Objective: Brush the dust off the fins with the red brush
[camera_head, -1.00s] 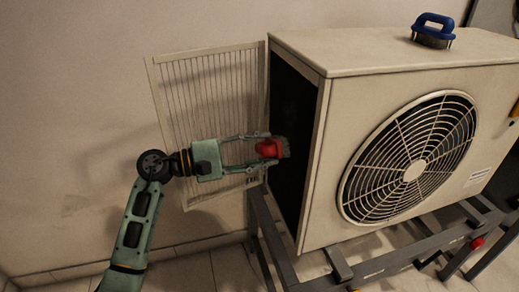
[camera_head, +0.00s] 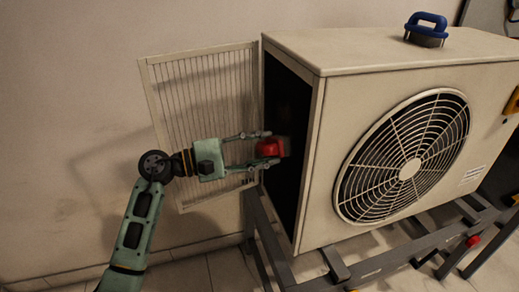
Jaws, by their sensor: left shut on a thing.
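The red brush (camera_head: 269,147) is held in my left gripper (camera_head: 264,148), which is shut on it. The brush is at the open, dark left side (camera_head: 283,105) of the beige outdoor unit (camera_head: 395,55), with its bristle end pointing into the opening. The fins are not distinguishable in the dark interior. I cannot tell whether the bristles touch anything. My right gripper is not in view.
A slatted panel (camera_head: 165,110) stands open behind my left gripper, against the wall side. A round fan grille (camera_head: 385,175) faces front. A grey metal stand (camera_head: 375,262) carries the unit.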

